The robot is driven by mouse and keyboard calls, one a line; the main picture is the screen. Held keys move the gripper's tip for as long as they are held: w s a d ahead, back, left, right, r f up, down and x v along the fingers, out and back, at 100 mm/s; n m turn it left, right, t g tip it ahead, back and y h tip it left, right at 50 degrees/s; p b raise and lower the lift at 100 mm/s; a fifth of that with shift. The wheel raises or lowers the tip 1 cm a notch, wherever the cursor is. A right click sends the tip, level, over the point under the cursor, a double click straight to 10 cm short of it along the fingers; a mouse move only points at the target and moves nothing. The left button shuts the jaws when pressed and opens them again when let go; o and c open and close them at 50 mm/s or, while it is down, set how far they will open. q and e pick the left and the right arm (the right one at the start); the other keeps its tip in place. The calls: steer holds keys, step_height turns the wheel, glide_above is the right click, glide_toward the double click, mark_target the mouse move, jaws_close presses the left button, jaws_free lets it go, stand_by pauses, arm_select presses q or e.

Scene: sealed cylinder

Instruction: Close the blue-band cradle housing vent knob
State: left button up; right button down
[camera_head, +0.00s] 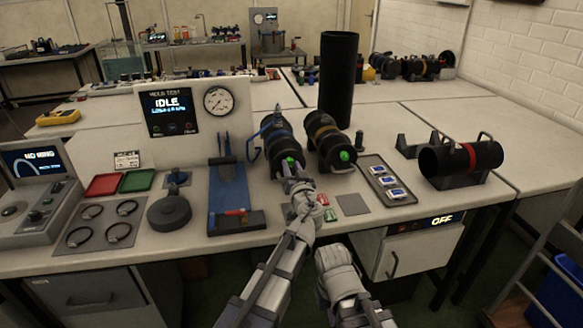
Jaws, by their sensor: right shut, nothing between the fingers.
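The blue-band cylinder housing (275,130) lies in its cradle on the bench, end facing me. A green vent knob (291,161) shows on its near end. My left gripper (287,170) reaches up to that near end, just below the knob; its fingers are small and overlap the housing, so contact and opening cannot be told. My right gripper (327,250) is shut and empty, low in front of the bench edge, with its fingertips hard to make out.
A tan-band housing (325,132) with its own green knob (344,156) stands close on the right. A tall black tube (338,80) rises behind it. A blue stand (228,190) is on the left, a grey tray (388,182) on the right. A red-band cylinder (460,158) lies further right.

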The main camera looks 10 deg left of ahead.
arm_select(q)
jaws_close()
